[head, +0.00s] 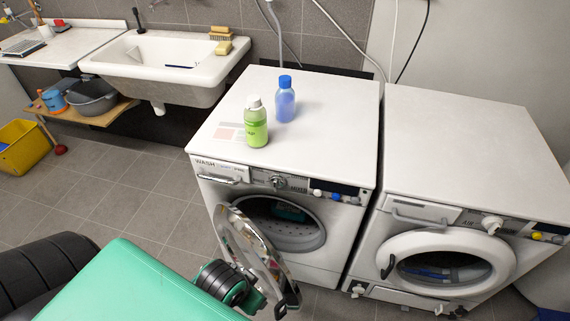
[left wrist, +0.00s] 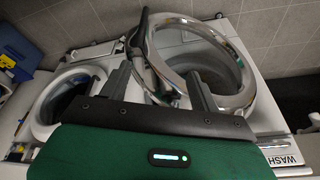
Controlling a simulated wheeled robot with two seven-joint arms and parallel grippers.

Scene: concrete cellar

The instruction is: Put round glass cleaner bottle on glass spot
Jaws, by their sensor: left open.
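A blue round bottle with a blue cap (head: 286,103) stands upright on top of the left washing machine. A green bottle with a white cap (head: 256,127) stands upright just in front and left of it. Flat marked patches (head: 230,133), pinkish and grey, lie on the machine top beside the green bottle; their lettering is too small to read. My left gripper (left wrist: 160,76) is open and empty in the left wrist view, its fingers in front of the open round washer door. In the head view its fingers cannot be made out. My right gripper is not in view.
The washer's round door (head: 256,257) hangs open low in front of the machine. A second machine (head: 465,130) with a bare top stands to the right. A sink (head: 165,55) with sponges is at the back left. A yellow bucket (head: 22,150) stands on the floor.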

